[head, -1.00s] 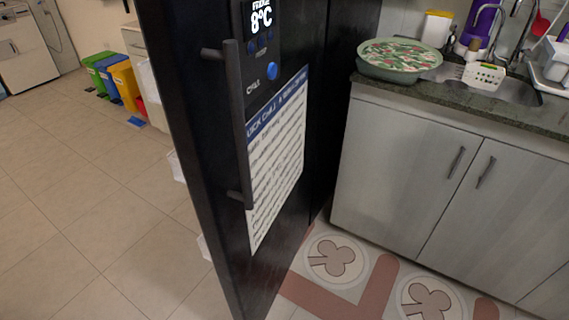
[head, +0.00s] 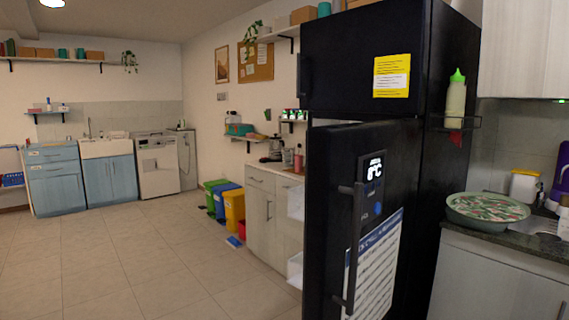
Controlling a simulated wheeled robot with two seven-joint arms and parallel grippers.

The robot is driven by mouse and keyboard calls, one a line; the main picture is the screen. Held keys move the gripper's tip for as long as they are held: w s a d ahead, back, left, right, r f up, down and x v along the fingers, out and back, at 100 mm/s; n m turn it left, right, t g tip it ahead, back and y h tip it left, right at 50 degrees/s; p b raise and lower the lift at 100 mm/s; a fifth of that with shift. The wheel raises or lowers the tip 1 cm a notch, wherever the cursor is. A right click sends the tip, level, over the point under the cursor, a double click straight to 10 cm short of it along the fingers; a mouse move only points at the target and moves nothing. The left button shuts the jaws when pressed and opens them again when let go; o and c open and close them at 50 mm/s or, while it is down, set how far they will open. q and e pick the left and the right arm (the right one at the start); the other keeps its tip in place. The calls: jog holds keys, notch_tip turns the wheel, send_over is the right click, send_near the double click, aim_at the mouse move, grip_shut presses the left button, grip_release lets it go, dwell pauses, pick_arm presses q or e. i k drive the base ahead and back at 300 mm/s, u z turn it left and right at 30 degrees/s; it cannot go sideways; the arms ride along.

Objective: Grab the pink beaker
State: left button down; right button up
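I cannot make out a pink beaker for certain. A small pinkish-red upright item (head: 298,160) stands on the far counter, just left of the black fridge; it is too small to tell whether it is the beaker. Neither of my grippers shows in the head view.
The black fridge (head: 400,65) has its lower door (head: 335,190) standing open toward me. A green bowl (head: 487,224) sits on the right counter. Green, blue and yellow bins (head: 234,210) stand by a cabinet. The tiled floor (head: 130,255) at left is clear.

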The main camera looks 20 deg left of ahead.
aim_at(298, 158)
jog(key=u, duration=1)
jog(key=i, duration=1)
jog(key=u, duration=0.85)
jog(key=i, duration=1.5)
jog(key=z, duration=1.35)
jog(key=i, duration=0.65)
jog(key=z, duration=0.6)
